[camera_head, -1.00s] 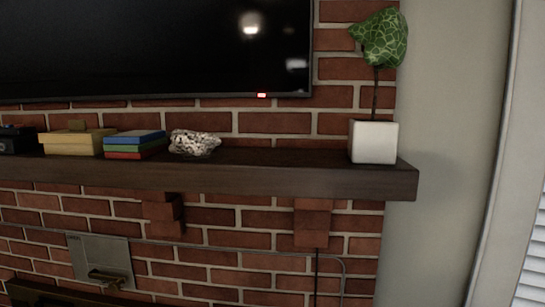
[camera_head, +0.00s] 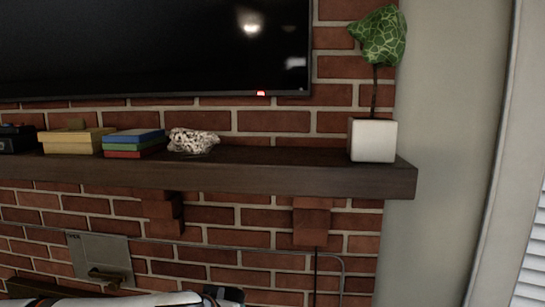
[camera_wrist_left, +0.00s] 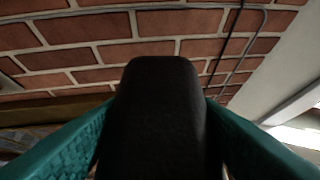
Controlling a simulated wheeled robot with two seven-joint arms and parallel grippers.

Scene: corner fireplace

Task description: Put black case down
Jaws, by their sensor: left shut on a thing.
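The black case (camera_wrist_left: 158,85) fills the middle of the left wrist view, with a rounded top end. My left gripper (camera_wrist_left: 160,118) is shut on it, with a teal finger pressed along each side. In the head view my left arm comes in along the bottom edge, and the left gripper (camera_head: 222,292) is partly cut off there. The case is held below the wooden mantel shelf (camera_head: 250,178), in front of the brick wall. My right gripper is in no view.
The mantel holds a black object (camera_head: 15,139), yellow boxes (camera_head: 75,142), stacked books (camera_head: 134,143), a white woven ornament (camera_head: 192,141) and a potted plant (camera_head: 373,140). Bare shelf lies between ornament and plant. A television (camera_head: 150,45) hangs above.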

